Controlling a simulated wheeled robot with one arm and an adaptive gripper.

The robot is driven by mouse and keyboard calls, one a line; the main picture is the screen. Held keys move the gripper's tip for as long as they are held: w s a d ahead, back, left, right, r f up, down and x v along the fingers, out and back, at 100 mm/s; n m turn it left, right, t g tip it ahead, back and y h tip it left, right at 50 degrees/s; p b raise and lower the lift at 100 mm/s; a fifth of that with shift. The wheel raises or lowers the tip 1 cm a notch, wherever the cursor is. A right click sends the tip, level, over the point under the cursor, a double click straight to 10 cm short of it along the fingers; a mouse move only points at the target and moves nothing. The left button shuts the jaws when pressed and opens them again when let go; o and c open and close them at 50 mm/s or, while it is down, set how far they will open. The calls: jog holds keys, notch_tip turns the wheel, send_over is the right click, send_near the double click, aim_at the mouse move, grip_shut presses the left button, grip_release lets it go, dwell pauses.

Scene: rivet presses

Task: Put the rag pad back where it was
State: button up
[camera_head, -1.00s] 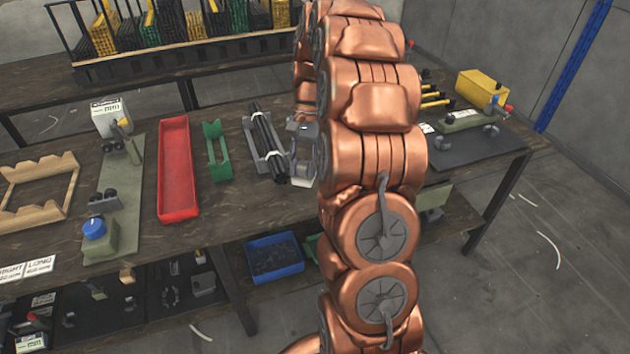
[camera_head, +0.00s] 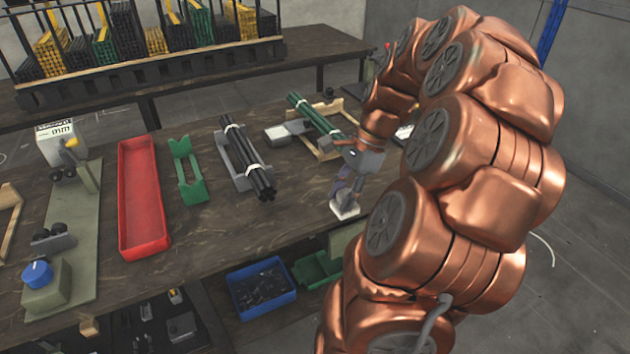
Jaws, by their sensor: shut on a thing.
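My gripper (camera_head: 346,190) points down near the front edge of the table, right of the black rod bundle. It is shut on the rag pad (camera_head: 344,209), a small pale block at its fingertips. The fingers hide part of the pad. I cannot tell whether the pad touches the table top or hangs just above it.
A black rod bundle (camera_head: 246,158) lies in a grey cradle, and a green bundle (camera_head: 314,116) in a wooden frame behind my gripper. A green holder (camera_head: 188,171) and red tray (camera_head: 142,198) stand left. Blue (camera_head: 262,288) and green bins sit below. Bare table lies left of my gripper.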

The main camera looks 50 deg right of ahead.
jog(key=w+d, duration=0.2)
jog(key=w, duration=0.2)
jog(key=w+d+f, duration=0.1)
jog(key=w, duration=0.4)
jog(key=w+d, duration=0.2)
jog(key=w, duration=0.2)
jog(key=shift+w+d+f+p, duration=0.2)
jog(key=shift+d+p, duration=0.1)
jog(key=shift+p, duration=0.1)
jog(key=shift+f, duration=1.75)
jog(key=shift+f, duration=0.15)
jog(key=o, duration=1.1)
jog(key=shift+v, duration=6.15)
jog(key=shift+w+a, duration=0.1)
jog(key=shift+a, duration=0.05)
